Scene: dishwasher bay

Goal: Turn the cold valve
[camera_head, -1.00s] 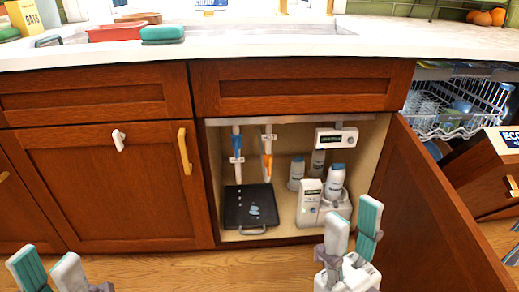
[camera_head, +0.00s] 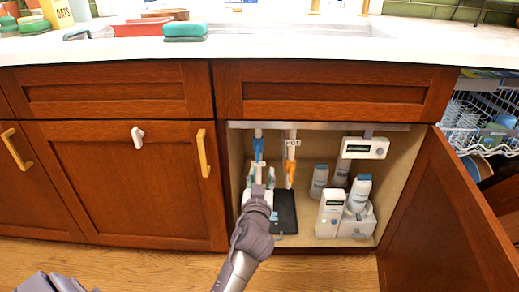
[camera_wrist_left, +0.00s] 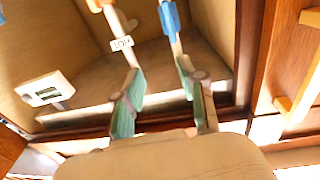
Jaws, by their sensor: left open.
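The cold valve (camera_head: 258,149) has a blue handle on a vertical pipe at the left inside the open cabinet. It also shows in the left wrist view (camera_wrist_left: 168,17), at the top. My left gripper (camera_head: 259,174) is inside the cabinet opening, just below the blue handle in the head view. In the left wrist view its two teal-padded fingers (camera_wrist_left: 157,72) are spread apart with nothing held between them. The blue handle is beyond the fingertips, nearer the right-hand finger; whether anything touches is unclear.
The orange hot valve (camera_head: 290,165) hangs close to the right of the cold one. A black tray (camera_head: 285,212) lies below, partly hidden by my arm. White bottles (camera_head: 358,192) and a white device (camera_head: 331,213) stand at right. The open cabinet door (camera_head: 450,210) bounds the right side.

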